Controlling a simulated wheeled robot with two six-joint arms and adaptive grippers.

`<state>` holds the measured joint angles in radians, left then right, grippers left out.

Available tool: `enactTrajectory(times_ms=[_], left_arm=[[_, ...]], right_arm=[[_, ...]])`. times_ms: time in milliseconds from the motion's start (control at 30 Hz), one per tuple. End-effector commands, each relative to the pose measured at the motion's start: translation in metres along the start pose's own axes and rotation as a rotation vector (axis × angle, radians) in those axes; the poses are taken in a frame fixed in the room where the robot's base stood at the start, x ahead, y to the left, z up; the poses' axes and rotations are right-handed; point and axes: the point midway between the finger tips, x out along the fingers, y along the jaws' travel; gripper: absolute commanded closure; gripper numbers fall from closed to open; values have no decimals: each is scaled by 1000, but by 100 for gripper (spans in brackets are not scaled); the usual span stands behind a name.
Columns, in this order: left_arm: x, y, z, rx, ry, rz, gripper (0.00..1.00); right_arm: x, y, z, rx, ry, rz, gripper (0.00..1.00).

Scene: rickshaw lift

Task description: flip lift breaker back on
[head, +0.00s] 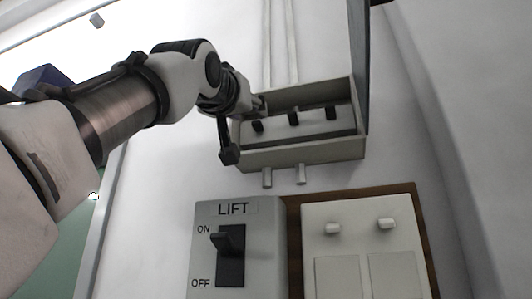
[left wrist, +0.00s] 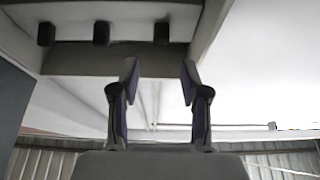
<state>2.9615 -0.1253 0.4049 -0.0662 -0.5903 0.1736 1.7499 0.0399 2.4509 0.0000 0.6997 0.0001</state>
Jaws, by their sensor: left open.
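An open grey breaker box (head: 308,156) is on the wall in the head view, with three black breaker switches in a row: left (head: 257,126), middle (head: 293,118) and right (head: 331,113). I cannot tell for sure which is tripped. My left gripper (head: 254,104) is at the box's left end, near the left switch. In the left wrist view its two fingers (left wrist: 158,78) are apart with nothing between them. The same switches show along the top there, one (left wrist: 161,33) in line with the finger gap and apart from the tips. My right gripper is out of view.
The box's dark lid (head: 358,50) stands open at the right. Below are a grey LIFT switch box (head: 265,265), its black lever (head: 229,241) towards ON, and a white panel (head: 356,240) with two knobs on a brown board (head: 294,240). Pipe stubs (head: 267,178) hang under the breaker box.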

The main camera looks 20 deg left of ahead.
Motion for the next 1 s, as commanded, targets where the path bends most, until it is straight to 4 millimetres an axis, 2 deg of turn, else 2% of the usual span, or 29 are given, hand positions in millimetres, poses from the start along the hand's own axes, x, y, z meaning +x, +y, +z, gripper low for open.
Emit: enactTrajectory(times_ms=[33, 133, 267, 467, 500, 567, 600, 633, 867, 1000], left_arm=[[16, 0, -7, 1, -7, 0, 54], [29, 0, -5, 0, -6, 0, 54], [36, 0, 0, 0, -5, 0, 54], [36, 0, 2, 0, -3, 0, 54], [36, 0, 2, 0, -3, 0, 61], [36, 0, 2, 0, -3, 0, 82], [36, 0, 2, 0, -3, 0, 97], [36, 0, 2, 0, -3, 0, 100], [38, 0, 0, 0, -15, 0, 100], [43, -1, -11, -1, -108, -2, 100]], right_arm=[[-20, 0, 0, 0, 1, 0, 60], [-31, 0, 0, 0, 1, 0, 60], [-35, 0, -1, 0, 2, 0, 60], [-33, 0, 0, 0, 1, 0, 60], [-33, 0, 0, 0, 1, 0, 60], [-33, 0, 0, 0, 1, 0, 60], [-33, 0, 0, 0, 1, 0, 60], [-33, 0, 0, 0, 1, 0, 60], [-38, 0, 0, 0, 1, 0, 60], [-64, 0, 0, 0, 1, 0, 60]])
